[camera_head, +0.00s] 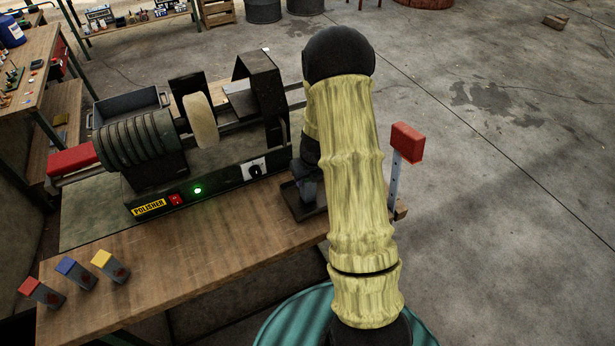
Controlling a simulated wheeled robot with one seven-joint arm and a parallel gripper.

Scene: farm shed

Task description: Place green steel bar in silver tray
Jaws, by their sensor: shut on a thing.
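My arm in its yellow sleeve crosses the middle of the view. Dark parts of my gripper (310,152) show at the sleeve's left edge, over the right end of the bench. No green steel bar is visible. A grey metal tray (112,102), the only one that looks like the silver tray, sits behind the polisher at the left. The part of its inside that I can see looks empty.
The polisher (218,183), with a pale wheel and lit green lamp, stands between the tray and the bench's front. A red-topped upright strip (394,185) stands right of my arm. Mid-front wood is clear.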

